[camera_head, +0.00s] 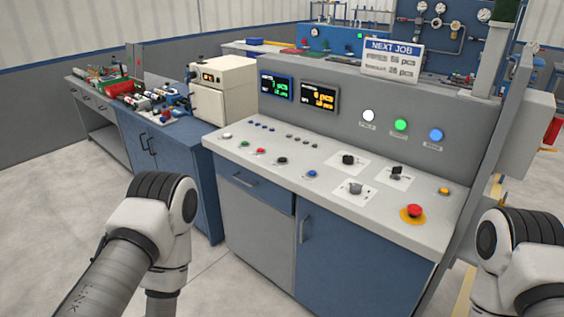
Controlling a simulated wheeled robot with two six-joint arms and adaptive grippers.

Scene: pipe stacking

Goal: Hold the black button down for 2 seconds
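The black button (281,160) sits on the sloped, light grey top of the control console (328,200), in a front row of coloured buttons. It lies between a red button (261,150) on its left and a blue button (312,173) on its right. Nothing touches it in this view. Links of my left arm show at lower left and links of my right arm at the right edge. Both of my grippers are out of view, so their state does not show.
White (228,136) and green (243,143) buttons are farther left. A rotary knob (347,159), other switches and a red emergency stop (413,211) are to the right. The upright panel carries two displays (319,95) and several lights. A beige box (223,90) stands at left.

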